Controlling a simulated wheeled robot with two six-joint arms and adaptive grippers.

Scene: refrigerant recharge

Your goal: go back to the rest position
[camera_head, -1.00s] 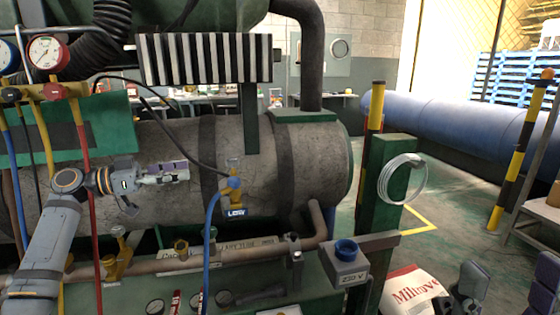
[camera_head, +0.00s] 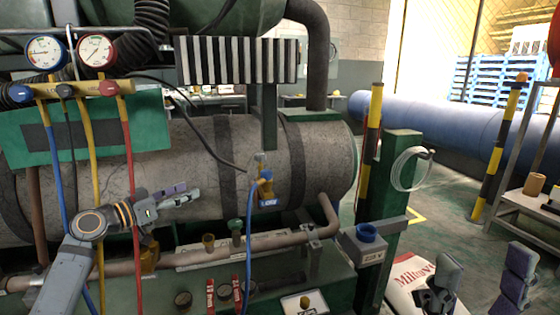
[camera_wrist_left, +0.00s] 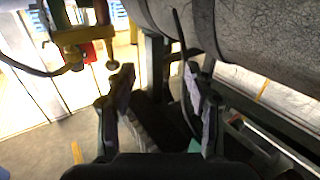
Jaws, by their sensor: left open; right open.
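My left gripper (camera_head: 180,200) is open and empty in the head view, in front of the grey cylindrical tank, left of the blue-capped LOW service port (camera_head: 266,190). Its two fingers also show apart in the left wrist view (camera_wrist_left: 160,95), with nothing between them. My right gripper (camera_head: 478,283) is open at the lower right of the head view, with its fingers apart beside the white Milltown bag (camera_head: 408,278).
The gauge manifold (camera_head: 72,90) with blue, yellow and red hoses hangs at the left, close to my left arm. A pipe (camera_head: 180,262) with valves runs below the tank (camera_head: 190,150). A green post (camera_head: 400,170) with a white coil stands right of it. Open floor lies beyond.

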